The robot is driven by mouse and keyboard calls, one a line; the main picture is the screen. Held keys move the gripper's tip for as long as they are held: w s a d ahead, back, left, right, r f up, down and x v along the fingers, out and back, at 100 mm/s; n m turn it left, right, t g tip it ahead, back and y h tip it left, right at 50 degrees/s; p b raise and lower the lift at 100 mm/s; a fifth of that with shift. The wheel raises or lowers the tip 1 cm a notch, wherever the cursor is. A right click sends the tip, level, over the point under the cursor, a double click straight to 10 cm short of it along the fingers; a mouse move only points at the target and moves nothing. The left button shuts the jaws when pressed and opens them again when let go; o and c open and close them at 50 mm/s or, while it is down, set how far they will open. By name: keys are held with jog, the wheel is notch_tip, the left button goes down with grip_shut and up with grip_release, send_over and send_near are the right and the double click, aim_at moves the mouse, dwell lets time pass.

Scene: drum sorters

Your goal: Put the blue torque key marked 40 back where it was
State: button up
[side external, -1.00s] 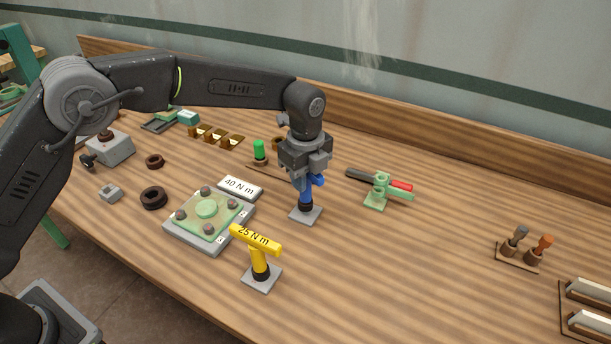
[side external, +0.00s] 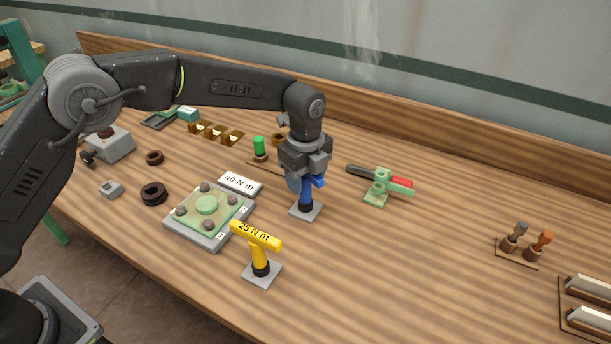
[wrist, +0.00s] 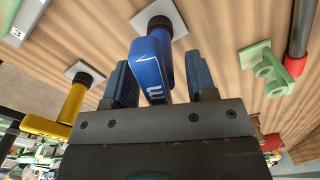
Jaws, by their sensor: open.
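The blue torque key (side external: 307,194) stands upright in its black socket on a small grey square plate (side external: 306,212) in the middle of the bench. In the wrist view the blue key (wrist: 152,64) lies between my two jaws, with part of its lettering showing and its plate (wrist: 173,17) beyond. My gripper (side external: 305,178) is around the top of the key from above, with its jaws open. In the wrist view a gap shows between the key and at least the right jaw. The number on the key cannot be read in full.
A yellow torque key marked 25 N m (side external: 257,245) stands on its plate at front left. A green-topped block with bolts (side external: 208,213) and a white 40 N m label (side external: 240,184) are left.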

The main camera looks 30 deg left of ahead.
notch_tip(320, 180, up, 13)
jog(key=shift+r, duration=0.15)
dwell(0.4)
jog(key=s+a+r+n+t, duration=0.3)
jog(key=s+a+r+n, duration=0.75)
jog(key=s+a, duration=0.2)
jog(key=s+a+f+n+t, duration=0.1)
jog(key=s+a+f+n, duration=0.2)
jog(key=s+n, duration=0.3)
jog(key=s+a+f+n+t, duration=0.1)
jog(key=s+a+f+n, duration=0.2)
jog(key=s, duration=0.9)
jog(key=n, duration=0.3)
jog(key=shift+a+f+t, duration=0.3)
jog(key=shift+a+f, duration=0.05)
jog(key=shift+f, duration=0.05)
